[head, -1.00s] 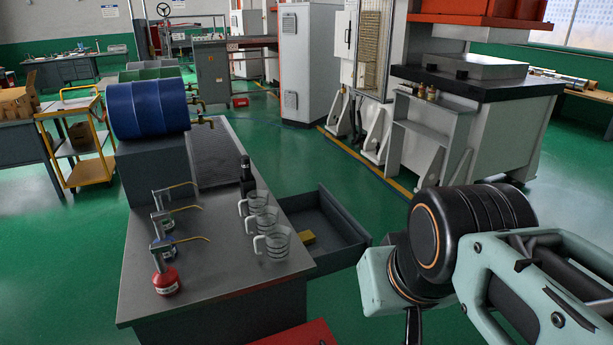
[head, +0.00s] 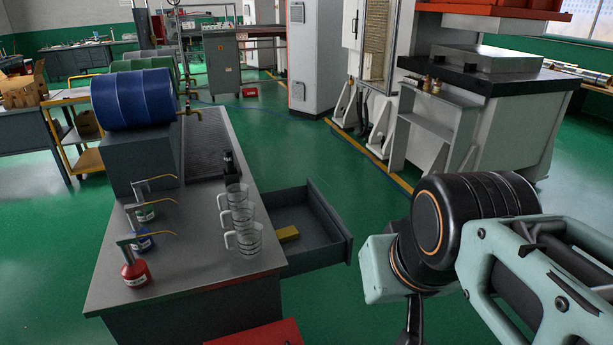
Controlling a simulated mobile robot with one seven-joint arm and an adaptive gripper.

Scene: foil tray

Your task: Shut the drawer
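The drawer (head: 333,256) is grey and stands pulled out from the right side of the grey workbench (head: 190,277). A small yellow block (head: 288,233) lies inside it. My arm comes in from the right edge, to the right of the drawer and apart from it in the picture. Only a small dark part at the end of my arm shows at the bottom edge. My gripper's fingers cannot be made out, so I cannot tell their state.
Clear measuring jugs (head: 247,240), a dark bottle (head: 228,163) and small oil bottles (head: 135,268) stand on the bench. A blue drum (head: 133,99) lies at its far end. A red object (head: 262,334) is at the bottom. Green floor beyond the drawer is clear.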

